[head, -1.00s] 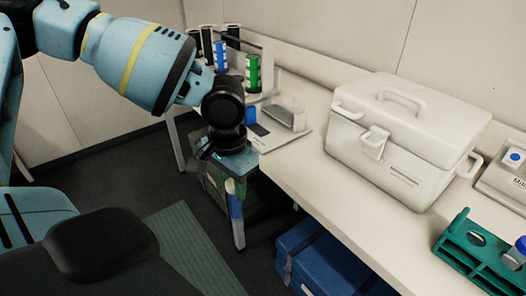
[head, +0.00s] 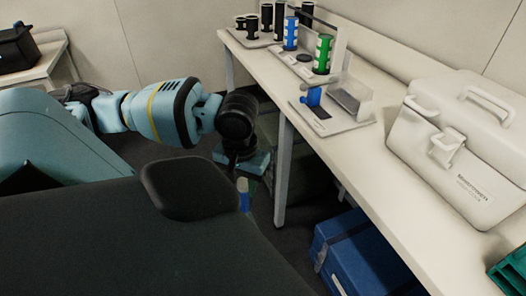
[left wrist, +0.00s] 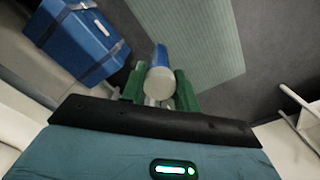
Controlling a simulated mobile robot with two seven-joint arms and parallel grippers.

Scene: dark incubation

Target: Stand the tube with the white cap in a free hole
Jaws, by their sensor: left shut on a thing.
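The tube with the white cap (left wrist: 160,84) is in my left gripper (left wrist: 160,92), between its two green fingers. Its pale cap faces the wrist camera and blue shows beyond it. In the head view the tube (head: 244,201) hangs below the left gripper (head: 243,182), roughly upright, over the floor and left of the bench. A green rack (head: 511,274) shows only as a corner at the lower right edge of the head view, on the bench; its holes are out of view. My right gripper is not in view.
A white bench (head: 385,165) runs along the right, bearing a large white case (head: 455,150) and a small stand (head: 340,115). Several dark, blue and green cylinders stand at its far end. A blue box (head: 355,250) lies on the floor under the bench.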

